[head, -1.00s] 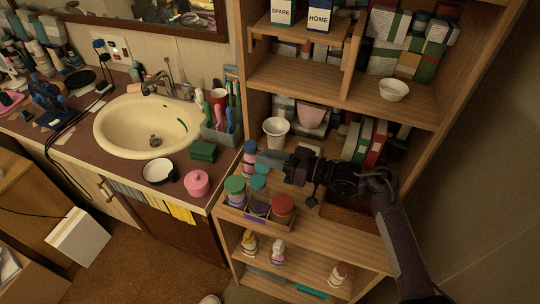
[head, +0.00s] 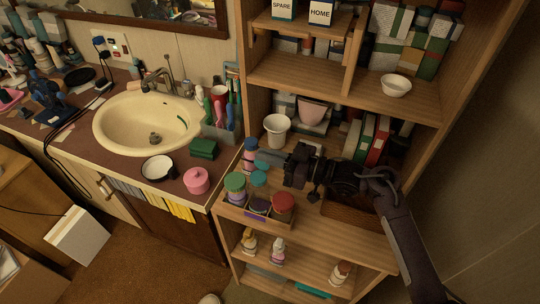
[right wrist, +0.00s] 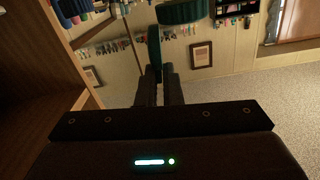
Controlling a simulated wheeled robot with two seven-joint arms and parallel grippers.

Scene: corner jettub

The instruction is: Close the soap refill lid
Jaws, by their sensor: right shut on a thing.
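My right gripper (head: 281,163) reaches in from the right over the middle shelf. In the right wrist view its fingers (right wrist: 157,85) are shut on a thin teal piece (right wrist: 153,48), seen nearly edge-on, which looks like the lid. In the head view a grey-teal piece (head: 268,158) sticks out left of the gripper, towards a pink-purple bottle (head: 251,160) with a blue cap. A round teal top (right wrist: 184,12) shows above the fingers in the wrist view. I cannot tell which container is the soap refill. My left gripper is not in view.
A wooden tray (head: 247,222) in front holds jars with green (head: 235,181), teal (head: 259,179) and red (head: 283,202) lids. A wicker basket (head: 345,210) sits below my arm. A white cup (head: 277,130) stands behind, and a sink (head: 150,122) is at left.

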